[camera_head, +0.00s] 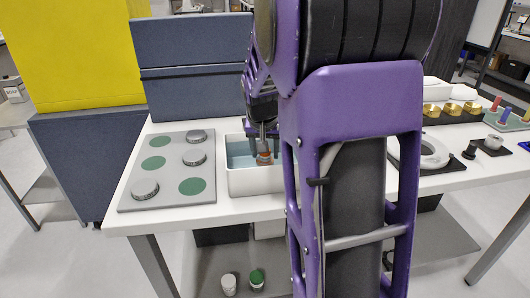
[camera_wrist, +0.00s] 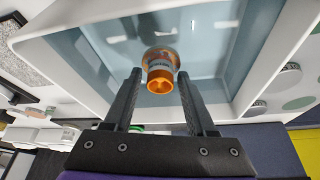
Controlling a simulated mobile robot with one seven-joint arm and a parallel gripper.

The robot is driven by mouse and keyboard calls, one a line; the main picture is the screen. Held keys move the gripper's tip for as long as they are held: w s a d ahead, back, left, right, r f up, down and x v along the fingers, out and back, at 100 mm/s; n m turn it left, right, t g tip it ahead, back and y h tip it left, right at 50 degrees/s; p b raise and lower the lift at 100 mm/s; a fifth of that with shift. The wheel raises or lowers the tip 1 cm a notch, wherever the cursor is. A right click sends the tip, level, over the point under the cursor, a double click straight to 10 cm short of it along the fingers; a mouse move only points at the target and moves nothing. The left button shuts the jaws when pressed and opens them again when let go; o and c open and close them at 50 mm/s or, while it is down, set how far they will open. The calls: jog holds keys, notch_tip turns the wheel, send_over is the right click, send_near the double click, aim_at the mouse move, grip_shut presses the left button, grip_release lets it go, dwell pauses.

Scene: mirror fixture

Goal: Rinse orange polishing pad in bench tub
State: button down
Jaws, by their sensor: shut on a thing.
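The bench tub (camera_head: 256,183) is a white rectangular box on the bench with blue-grey water inside. Its wall also shows in the wrist view (camera_wrist: 60,22). My gripper (camera_head: 264,130) points down into the tub and is shut on the orange polishing pad (camera_head: 263,157). In the wrist view my gripper's fingers (camera_wrist: 160,77) are either side of the pad (camera_wrist: 160,75), a short round piece with an orange end and a greyish band. The pad is over or in the water; I cannot tell how deep. My purple arm hides the tub's right part.
A grey board (camera_head: 170,170) with green discs and several grey round pucks lies left of the tub. A white ring (camera_head: 432,152), brass pieces (camera_head: 450,107) and coloured pegs (camera_head: 505,115) stand to the right. A blue-grey partition (camera_head: 190,70) rises behind.

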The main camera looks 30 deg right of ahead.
jog(key=shift+r+p, duration=2.7)
jog(key=shift+r, duration=1.3)
notch_tip(320, 180, up, 4)
jog(key=p, duration=0.3)
